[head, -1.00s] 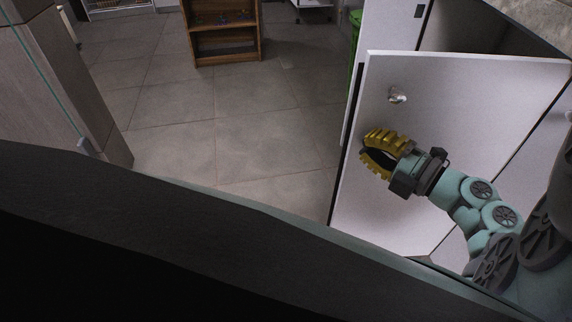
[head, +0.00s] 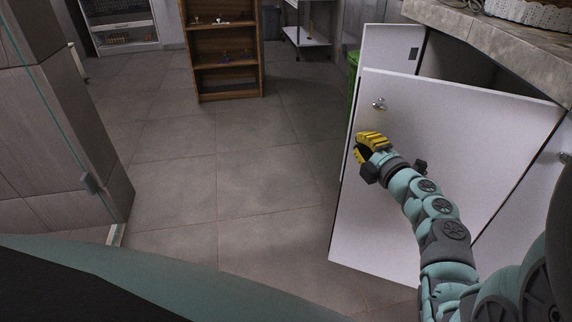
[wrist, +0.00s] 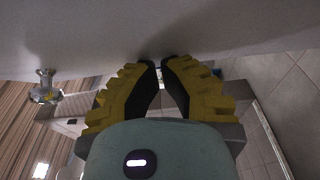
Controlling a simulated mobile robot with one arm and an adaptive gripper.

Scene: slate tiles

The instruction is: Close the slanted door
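The slanted door (head: 470,130) is a white cabinet door standing ajar, with its free edge to the left and a dark gap above it. A small metal knob (head: 379,103) sits near its upper left corner; the knob also shows at the left in the wrist view (wrist: 45,88). My gripper (head: 361,148), with yellow ribbed fingers, is just below the knob near the door's left edge. In the wrist view its fingertips (wrist: 160,65) are almost together with nothing between them, close to the pale door surface (wrist: 120,30). I cannot tell whether they touch it.
Another white door (head: 389,48) stands open behind, beside a green bin (head: 352,85). A stone counter (head: 500,40) overhangs the cabinet. A wooden shelf (head: 225,90) stands at the back. The tiled floor left of the door is clear.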

